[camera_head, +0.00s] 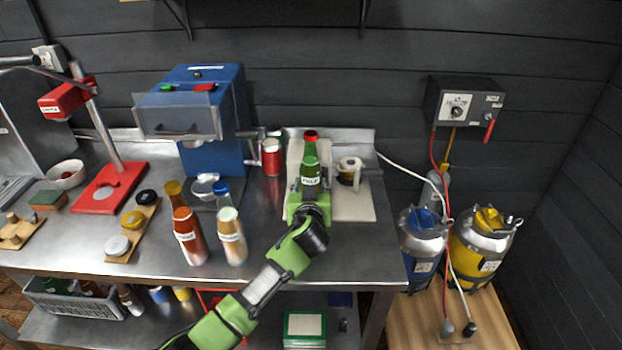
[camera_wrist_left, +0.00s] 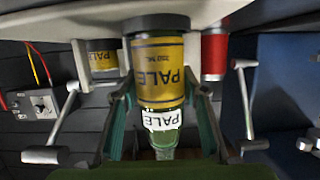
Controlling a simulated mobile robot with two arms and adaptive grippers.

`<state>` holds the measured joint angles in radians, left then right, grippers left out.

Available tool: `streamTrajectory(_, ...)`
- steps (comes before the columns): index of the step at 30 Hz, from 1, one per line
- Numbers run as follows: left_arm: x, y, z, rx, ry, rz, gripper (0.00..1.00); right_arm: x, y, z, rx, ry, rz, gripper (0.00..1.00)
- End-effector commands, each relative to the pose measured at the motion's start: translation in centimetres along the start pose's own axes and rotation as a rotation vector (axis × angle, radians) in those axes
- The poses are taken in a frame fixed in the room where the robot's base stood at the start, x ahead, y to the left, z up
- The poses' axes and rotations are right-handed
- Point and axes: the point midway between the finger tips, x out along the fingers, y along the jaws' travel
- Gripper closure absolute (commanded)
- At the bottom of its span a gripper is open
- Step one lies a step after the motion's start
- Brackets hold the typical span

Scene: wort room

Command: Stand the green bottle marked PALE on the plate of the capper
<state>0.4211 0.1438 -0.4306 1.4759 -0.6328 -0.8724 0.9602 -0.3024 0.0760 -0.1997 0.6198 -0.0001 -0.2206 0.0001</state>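The green bottle (camera_head: 311,163) marked PALE has a red top and stands upright on a pale stand at the back right of the bench. In the left wrist view, which looks upside down, the bottle (camera_wrist_left: 160,75) shows a yellow PALE label and a white one. My left gripper (camera_head: 309,197) reaches it from the front. The plate looks empty. My right gripper is out of view.
Between bottle and capper stand a blue machine (camera_head: 212,145), a red can (camera_head: 271,157), an orange-brown bottle (camera_head: 188,238) and a blue-topped bottle (camera_head: 231,238). A wooden board (camera_head: 130,235) with round lids lies right of the capper. A label roll (camera_head: 349,172) is beside the bottle.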

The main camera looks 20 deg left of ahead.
Motion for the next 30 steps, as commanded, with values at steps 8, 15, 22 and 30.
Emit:
streamTrajectory(8,0.0,0.0,-0.2,-0.001,0.004,0.001,0.75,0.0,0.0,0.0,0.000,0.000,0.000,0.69)
streamTrajectory(15,-0.2,0.0,-1.0,-0.002,0.004,0.001,0.75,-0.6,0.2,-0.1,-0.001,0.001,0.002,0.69)
streamTrajectory(22,-0.6,0.0,-2.1,-0.001,0.004,0.000,0.75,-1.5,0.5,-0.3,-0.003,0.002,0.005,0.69)
streamTrajectory(30,-0.6,0.0,-2.1,-0.001,0.005,0.001,0.75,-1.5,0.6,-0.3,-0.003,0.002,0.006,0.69)
